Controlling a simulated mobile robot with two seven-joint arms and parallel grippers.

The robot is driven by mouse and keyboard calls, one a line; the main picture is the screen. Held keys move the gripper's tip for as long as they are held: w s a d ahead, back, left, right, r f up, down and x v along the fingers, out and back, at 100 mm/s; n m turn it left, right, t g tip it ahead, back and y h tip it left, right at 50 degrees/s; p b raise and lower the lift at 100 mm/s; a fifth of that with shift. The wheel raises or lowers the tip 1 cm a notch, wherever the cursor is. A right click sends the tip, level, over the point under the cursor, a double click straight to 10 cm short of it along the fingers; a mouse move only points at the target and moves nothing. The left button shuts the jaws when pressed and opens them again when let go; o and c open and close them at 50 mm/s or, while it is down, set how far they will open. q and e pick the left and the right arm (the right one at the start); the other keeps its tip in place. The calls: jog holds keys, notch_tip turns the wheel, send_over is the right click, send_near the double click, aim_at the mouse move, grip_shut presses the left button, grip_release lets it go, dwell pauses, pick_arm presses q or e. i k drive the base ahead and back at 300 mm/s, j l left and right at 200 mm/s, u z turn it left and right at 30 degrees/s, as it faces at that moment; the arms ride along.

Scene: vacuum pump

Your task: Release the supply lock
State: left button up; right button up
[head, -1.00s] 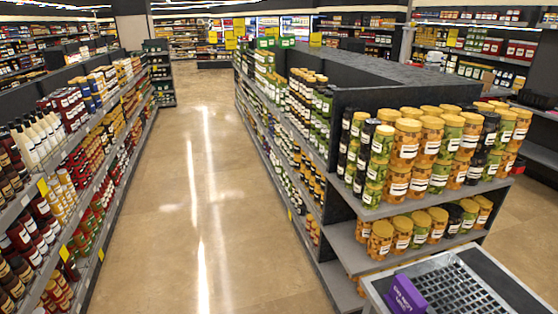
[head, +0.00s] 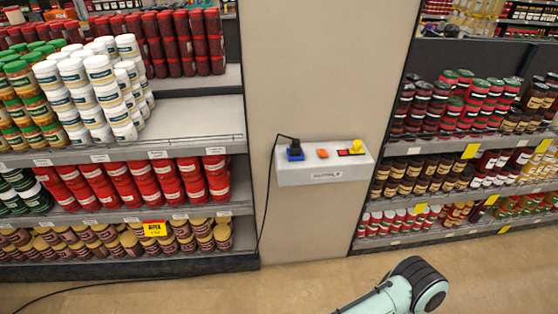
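A light grey supply box (head: 324,163) is fixed to a beige pillar between two shelf units in the head view. A blue plug or connector (head: 295,151) sits at its left end, with a black cable running from it down to the floor. An orange-red button or lamp (head: 322,154) is in the middle. A yellow knob or lever (head: 356,147) stands at the right end beside a red patch (head: 343,153). Which part is the lock cannot be told for sure. Neither gripper is in view; one pale green arm link of mine shows at the bottom, well below the box.
Shelves of jars (head: 110,190) stand left of the beige pillar (head: 325,60), and more stocked shelves (head: 460,140) stand right. The black cable (head: 90,288) trails over the floor to the left. The visible floor (head: 240,292) in front is otherwise clear.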

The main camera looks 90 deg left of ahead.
aim_at(357, 144)
jog(key=u, duration=2.75)
